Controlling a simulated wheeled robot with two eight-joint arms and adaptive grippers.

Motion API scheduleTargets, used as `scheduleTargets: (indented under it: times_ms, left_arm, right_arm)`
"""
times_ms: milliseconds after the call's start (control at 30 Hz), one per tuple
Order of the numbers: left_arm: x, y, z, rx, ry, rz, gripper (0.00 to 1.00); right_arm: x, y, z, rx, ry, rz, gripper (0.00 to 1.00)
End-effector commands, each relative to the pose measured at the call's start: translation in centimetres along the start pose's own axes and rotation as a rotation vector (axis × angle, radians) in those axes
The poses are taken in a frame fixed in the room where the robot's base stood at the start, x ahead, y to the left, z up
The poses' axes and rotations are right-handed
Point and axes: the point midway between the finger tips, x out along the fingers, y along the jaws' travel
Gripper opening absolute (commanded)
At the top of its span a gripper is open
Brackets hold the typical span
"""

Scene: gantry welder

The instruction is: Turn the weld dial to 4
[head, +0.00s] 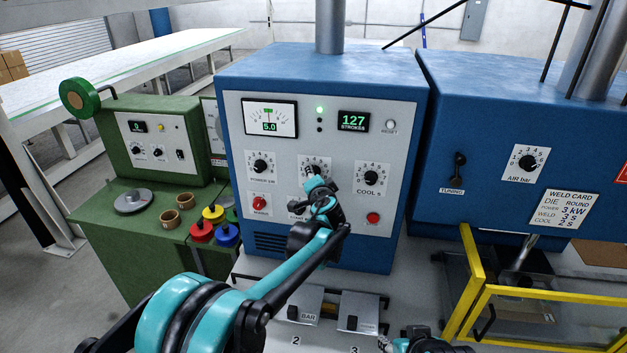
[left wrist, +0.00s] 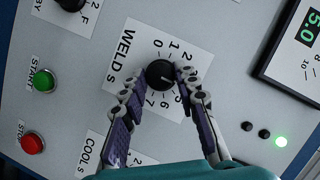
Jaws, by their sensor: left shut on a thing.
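The weld dial (head: 314,170) is a black knob in the middle of the blue machine's control panel. In the left wrist view the weld dial (left wrist: 160,74) sits on a white plate marked WELD S, with numbers around it. My left gripper (head: 314,186) is at the dial. In the left wrist view my left gripper (left wrist: 160,92) has a finger on each side of the knob and is shut on it. The knob has a pale mark, but I cannot tell its exact number. A teal part of my right arm (head: 420,344) shows at the bottom edge; its jaws are unclear.
The power dial (head: 260,164) and cool dial (head: 371,176) flank the weld dial. A red stop button (left wrist: 32,144) and green start button (left wrist: 43,80) are close by. A weld card (head: 567,208) hangs at the right. A yellow guard frame (head: 545,290) stands lower right.

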Motion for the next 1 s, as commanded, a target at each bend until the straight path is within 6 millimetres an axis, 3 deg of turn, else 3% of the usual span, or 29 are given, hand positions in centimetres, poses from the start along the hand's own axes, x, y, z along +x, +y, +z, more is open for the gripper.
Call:
scheduleTargets:
  times_ms: [500,533,600,1000]
  left_arm:
    - [-0.02,0.07,-0.03,0.017,0.001,-0.006,0.01]
    - [-0.02,0.07,-0.03,0.017,0.001,-0.006,0.35]
    - [-0.02,0.07,-0.02,0.017,0.000,-0.006,0.51]
    - [-0.78,0.04,-0.06,0.018,0.001,-0.006,0.51]
  right_arm:
    - [0.13,0.00,0.09,0.000,0.000,0.000,0.43]
    - [0.13,0.00,0.09,0.000,0.000,0.000,0.43]
    - [0.13,0.00,0.09,0.000,0.000,0.000,0.43]
    - [0.13,0.00,0.10,0.000,0.000,0.000,0.43]
